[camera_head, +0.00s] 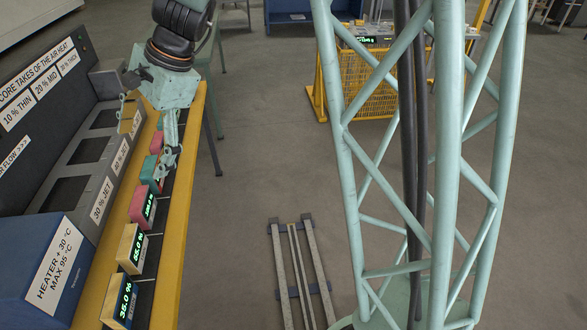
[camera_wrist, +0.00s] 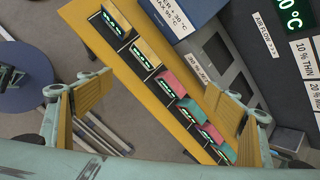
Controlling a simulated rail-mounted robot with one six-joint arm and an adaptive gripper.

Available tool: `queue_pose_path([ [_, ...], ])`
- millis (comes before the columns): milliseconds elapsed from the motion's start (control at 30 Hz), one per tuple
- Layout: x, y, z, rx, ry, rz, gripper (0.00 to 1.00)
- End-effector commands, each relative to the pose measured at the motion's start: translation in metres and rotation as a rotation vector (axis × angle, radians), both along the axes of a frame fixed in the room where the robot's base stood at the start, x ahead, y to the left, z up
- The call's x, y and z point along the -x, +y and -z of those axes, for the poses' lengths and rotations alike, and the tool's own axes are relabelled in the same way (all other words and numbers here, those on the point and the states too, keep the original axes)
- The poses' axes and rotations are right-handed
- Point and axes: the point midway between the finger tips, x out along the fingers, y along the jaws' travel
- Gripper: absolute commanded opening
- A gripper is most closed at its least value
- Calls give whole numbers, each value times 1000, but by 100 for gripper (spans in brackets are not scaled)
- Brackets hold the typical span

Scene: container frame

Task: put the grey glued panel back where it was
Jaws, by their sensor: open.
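My gripper (camera_head: 150,136) hangs over the yellow bench at the upper left of the head view. In the wrist view its two fingers with yellow pads stand wide apart (camera_wrist: 160,100), with nothing held between them. Below them is a row of blocks with green displays, including a yellow block (camera_head: 131,248), a red block (camera_head: 143,205) and a teal block (camera_head: 149,172). The row also shows in the wrist view, with a red block (camera_wrist: 171,84) between the fingers' lines. I cannot make out a grey glued panel for certain in either view.
A blue heater box (camera_head: 50,268) and a grey air duct with dark openings (camera_head: 88,150) run along the bench's left. Grey bars on a blue-ended rack (camera_head: 300,270) lie on the floor. A yellow mesh crate (camera_head: 370,85) stands behind my column. The floor between is clear.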

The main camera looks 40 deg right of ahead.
Motion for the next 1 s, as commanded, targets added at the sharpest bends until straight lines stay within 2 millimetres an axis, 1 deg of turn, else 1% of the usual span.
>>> queue_pose_path([
  [33,8,-2,-9,11,-18,-26,84],
  [100,20,-5,-18,29,-37,-65,84],
  [400,71,-18,-53,110,-118,-232,84],
  [700,124,-34,-83,198,-194,-393,84],
  [1000,177,-56,-104,296,-257,-546,84],
])
